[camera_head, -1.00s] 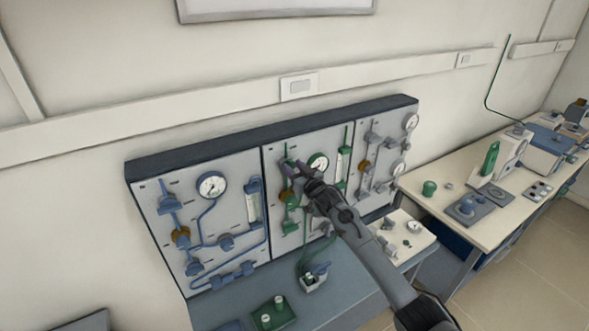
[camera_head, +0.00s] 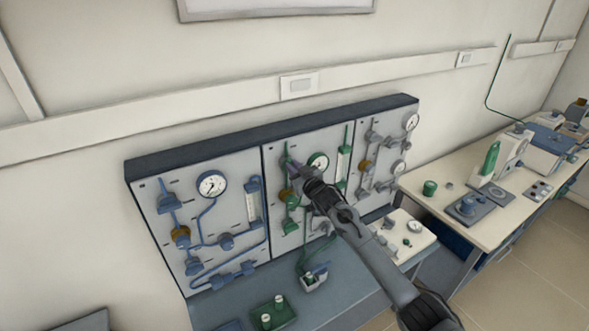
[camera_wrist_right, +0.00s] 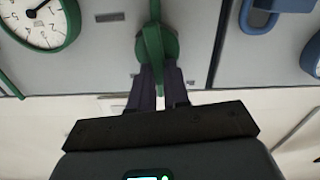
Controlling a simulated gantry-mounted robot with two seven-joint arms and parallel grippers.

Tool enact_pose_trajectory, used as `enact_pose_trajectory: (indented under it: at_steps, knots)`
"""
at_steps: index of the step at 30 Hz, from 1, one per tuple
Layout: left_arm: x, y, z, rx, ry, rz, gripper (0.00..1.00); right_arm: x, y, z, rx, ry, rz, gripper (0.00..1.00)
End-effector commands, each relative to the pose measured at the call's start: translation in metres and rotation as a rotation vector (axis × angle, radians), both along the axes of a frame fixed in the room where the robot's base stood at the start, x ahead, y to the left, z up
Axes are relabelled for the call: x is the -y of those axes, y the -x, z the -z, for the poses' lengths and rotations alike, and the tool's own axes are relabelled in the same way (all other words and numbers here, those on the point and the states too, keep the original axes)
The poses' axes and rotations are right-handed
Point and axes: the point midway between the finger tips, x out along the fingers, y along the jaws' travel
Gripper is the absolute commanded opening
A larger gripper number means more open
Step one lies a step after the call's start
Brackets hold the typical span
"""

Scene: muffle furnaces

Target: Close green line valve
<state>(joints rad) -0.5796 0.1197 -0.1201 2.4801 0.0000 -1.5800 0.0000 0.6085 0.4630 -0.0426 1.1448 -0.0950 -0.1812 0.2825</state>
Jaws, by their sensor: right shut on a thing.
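The green line runs down the middle panel (camera_head: 273,235) of the wall board. Its upper green valve (camera_wrist_right: 155,45) shows in the right wrist view, with its long narrow handle upright in that picture. My right gripper (camera_head: 292,168) reaches the upper left of this panel and hides most of the valve in the head view. In the right wrist view the two dark fingers (camera_wrist_right: 159,85) sit on either side of the green handle, shut on it. My left gripper is in neither view.
A green-rimmed gauge (camera_wrist_right: 40,20) is close beside the valve. The left panel (camera_head: 155,215) carries blue piping and the right panel (camera_head: 400,185) grey piping. A bench (camera_head: 455,215) with instruments stands at the right. A green tray (camera_head: 285,318) lies below the board.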

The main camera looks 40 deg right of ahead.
Motion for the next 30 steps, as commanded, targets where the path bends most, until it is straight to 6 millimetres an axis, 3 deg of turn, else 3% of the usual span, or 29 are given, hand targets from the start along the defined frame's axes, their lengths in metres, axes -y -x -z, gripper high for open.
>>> enact_pose_trajectory:
  at_steps: [30]
  knots:
    - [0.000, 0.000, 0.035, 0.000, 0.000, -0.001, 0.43, -0.012, -0.002, 0.011, -0.131, 0.937, 0.000, 0.00]
